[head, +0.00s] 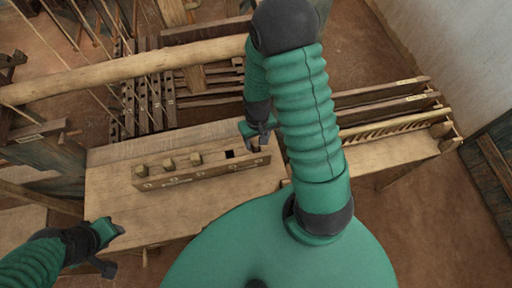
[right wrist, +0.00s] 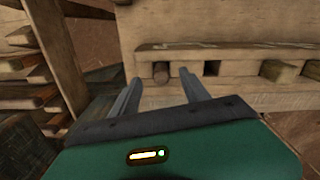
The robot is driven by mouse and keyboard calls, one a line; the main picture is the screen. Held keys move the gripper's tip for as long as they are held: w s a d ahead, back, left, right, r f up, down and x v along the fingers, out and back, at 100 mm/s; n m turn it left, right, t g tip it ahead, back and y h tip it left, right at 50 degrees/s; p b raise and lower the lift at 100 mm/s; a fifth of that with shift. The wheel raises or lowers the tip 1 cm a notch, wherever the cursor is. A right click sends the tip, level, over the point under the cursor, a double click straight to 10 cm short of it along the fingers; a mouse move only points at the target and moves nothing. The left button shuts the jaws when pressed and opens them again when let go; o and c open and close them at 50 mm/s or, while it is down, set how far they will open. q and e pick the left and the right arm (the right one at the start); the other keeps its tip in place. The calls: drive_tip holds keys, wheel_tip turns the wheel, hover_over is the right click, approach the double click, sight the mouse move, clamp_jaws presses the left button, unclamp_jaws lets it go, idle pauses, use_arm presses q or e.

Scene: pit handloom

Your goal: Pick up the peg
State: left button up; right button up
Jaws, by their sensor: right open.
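A wooden rack (head: 205,174) on the table holds square pegs, such as the peg (head: 168,164), and has a dark empty square hole (head: 230,154). My right gripper (head: 262,138) is open at the rack's right end. My left gripper (head: 116,250) is open and empty at the lower left, off the table's edge.
The pale wooden table (head: 115,165) is bare around the rack's left end. A long wooden beam (head: 125,76) and loom slats lie behind. A slotted wooden rack (head: 395,127) stands at the right. My right arm hides part of the middle.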

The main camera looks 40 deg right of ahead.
sight(256, 144)
drive_tip(key=f, duration=0.4)
drive_tip(key=shift+w+f, duration=0.2)
drive_tip(key=shift+w, duration=0.15)
drive_tip(key=shift+s+d+r, duration=0.1)
drive_tip(key=shift+s, duration=0.1)
drive_tip(key=c, duration=0.4)
clamp_jaws()
